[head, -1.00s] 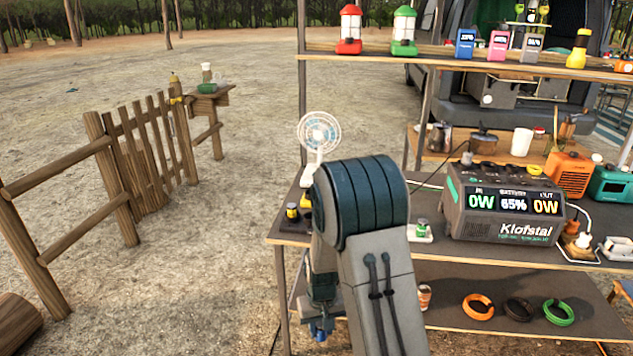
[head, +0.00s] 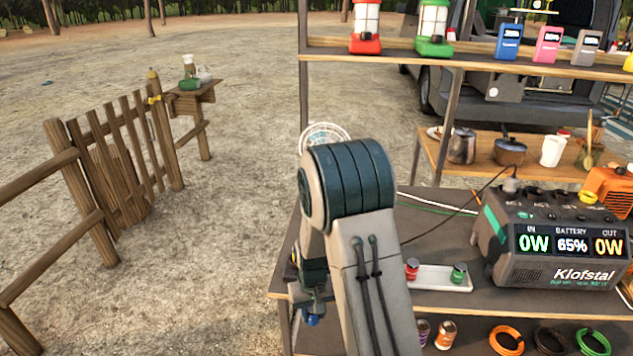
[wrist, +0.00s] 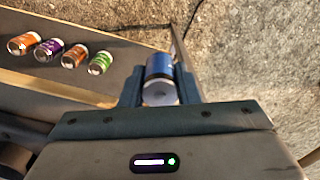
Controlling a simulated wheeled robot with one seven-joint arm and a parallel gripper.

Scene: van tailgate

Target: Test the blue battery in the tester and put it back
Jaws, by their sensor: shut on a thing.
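My gripper (wrist: 160,88) is shut on the blue battery (wrist: 159,68), which sits between the two fingers in the wrist view. In the head view my gripper hangs low at the left front edge of the stand, where the blue battery (head: 312,320) shows as a small blue patch.
The Klofstal power station (head: 560,243) stands right of the tray. Several batteries, including a purple one (wrist: 48,50) and a green one (wrist: 100,62), lie on the lower shelf. A fan (head: 325,136) is partly behind my arm. Open ground lies left of the stand.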

